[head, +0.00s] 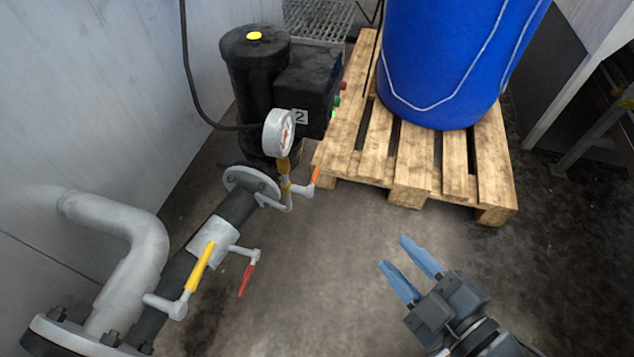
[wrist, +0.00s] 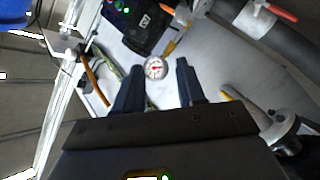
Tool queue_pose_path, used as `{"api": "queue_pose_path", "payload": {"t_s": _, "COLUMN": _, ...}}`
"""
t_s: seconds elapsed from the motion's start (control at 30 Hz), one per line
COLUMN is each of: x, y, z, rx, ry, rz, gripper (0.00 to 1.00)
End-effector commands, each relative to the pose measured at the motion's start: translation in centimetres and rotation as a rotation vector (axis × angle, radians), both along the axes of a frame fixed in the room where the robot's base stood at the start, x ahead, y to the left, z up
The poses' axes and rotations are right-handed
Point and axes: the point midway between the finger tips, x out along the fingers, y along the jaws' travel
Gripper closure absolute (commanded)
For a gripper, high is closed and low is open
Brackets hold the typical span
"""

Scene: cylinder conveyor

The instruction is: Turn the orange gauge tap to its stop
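The orange gauge tap handle (head: 315,176) is short and points up and right, on the small fitting below the round white pressure gauge (head: 279,133). The gauge also shows in the wrist view (wrist: 155,68), between and beyond my fingers. My gripper (head: 392,252) has blue fingers spread apart and empty. It is in the lower right of the head view, right of and lower in the picture than the orange handle, apart from it. In the wrist view both dark fingers (wrist: 159,66) stand apart with nothing held.
A yellow lever (head: 200,267) and a red lever (head: 247,279) sit on the pipe at the lower left. A black pump (head: 256,75) stands behind the gauge. A pallet (head: 412,165) carries a blue drum (head: 450,60). Floor between pipe and gripper is clear.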

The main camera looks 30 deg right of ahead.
Motion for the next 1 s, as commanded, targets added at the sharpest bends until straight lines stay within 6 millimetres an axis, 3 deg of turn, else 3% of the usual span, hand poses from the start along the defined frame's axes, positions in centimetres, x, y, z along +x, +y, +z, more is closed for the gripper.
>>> {"api": "queue_pose_path", "payload": {"t_s": 0.03, "x": 1.8, "y": 0.0, "z": -1.7, "rx": -0.070, "ry": -0.014, "rz": 0.014, "gripper": 0.61}}
{"api": "queue_pose_path", "payload": {"t_s": 0.2, "x": 7.0, "y": -0.2, "z": -4.8, "rx": -0.322, "ry": -0.032, "rz": 0.059, "gripper": 0.61}}
{"api": "queue_pose_path", "payload": {"t_s": 0.5, "x": 15.9, "y": -0.3, "z": -8.0, "rx": -0.732, "ry": -0.058, "rz": 0.123, "gripper": 0.61}}
{"api": "queue_pose_path", "payload": {"t_s": 0.7, "x": 18.9, "y": -0.3, "z": -8.4, "rx": -0.875, "ry": -0.061, "rz": 0.143, "gripper": 0.61}}
{"api": "queue_pose_path", "payload": {"t_s": 1.0, "x": 21.7, "y": -0.3, "z": -8.8, "rx": -0.898, "ry": -0.064, "rz": 0.146, "gripper": 0.61}}
